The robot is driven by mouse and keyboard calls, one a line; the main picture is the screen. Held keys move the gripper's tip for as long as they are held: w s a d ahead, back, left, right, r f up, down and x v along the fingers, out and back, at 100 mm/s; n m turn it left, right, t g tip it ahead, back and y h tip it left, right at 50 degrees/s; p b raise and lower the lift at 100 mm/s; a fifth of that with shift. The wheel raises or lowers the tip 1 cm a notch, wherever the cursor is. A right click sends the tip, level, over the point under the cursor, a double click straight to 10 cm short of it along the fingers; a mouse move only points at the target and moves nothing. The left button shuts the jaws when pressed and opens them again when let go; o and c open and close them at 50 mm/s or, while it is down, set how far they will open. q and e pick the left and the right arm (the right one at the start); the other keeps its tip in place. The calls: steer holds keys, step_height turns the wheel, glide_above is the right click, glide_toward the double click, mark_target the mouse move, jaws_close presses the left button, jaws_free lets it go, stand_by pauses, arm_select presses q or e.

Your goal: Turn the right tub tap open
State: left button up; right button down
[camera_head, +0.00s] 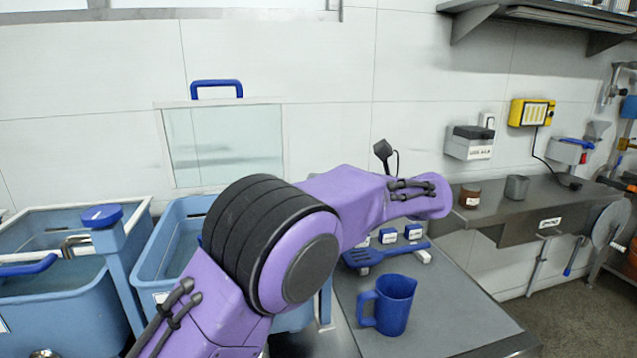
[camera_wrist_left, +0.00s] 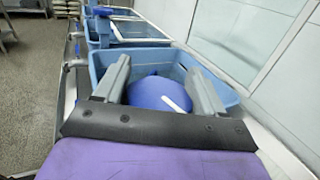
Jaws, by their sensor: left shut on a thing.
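In the left wrist view, my left gripper (camera_wrist_left: 158,84) has its two grey fingers on either side of a rounded blue tap handle (camera_wrist_left: 150,94) with a white stripe, and is shut on it. The light blue tub (camera_wrist_left: 222,88) lies around and beyond the handle. In the head view, my purple left arm covers much of the right tub (camera_head: 172,250), and that gripper and the handle it holds cannot be seen there. My right gripper is in neither view.
The left tub (camera_head: 60,300) holds water, with a blue-topped post (camera_head: 102,216) between the tubs. A blue jug (camera_head: 388,305) stands on the grey bench (camera_head: 445,310) right of my arm. A blue-handled clear panel (camera_head: 225,145) is behind the tubs.

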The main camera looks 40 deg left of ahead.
arm_select(q)
steer(key=shift+s+n+g+h+p, duration=0.1)
steer(key=shift+n+g+h+p, duration=0.7)
steer(key=shift+g, duration=0.5)
steer(key=shift+f, duration=0.15)
steer(key=o, duration=0.7)
steer(key=shift+o, duration=1.3)
steer(key=shift+s+a, duration=0.1)
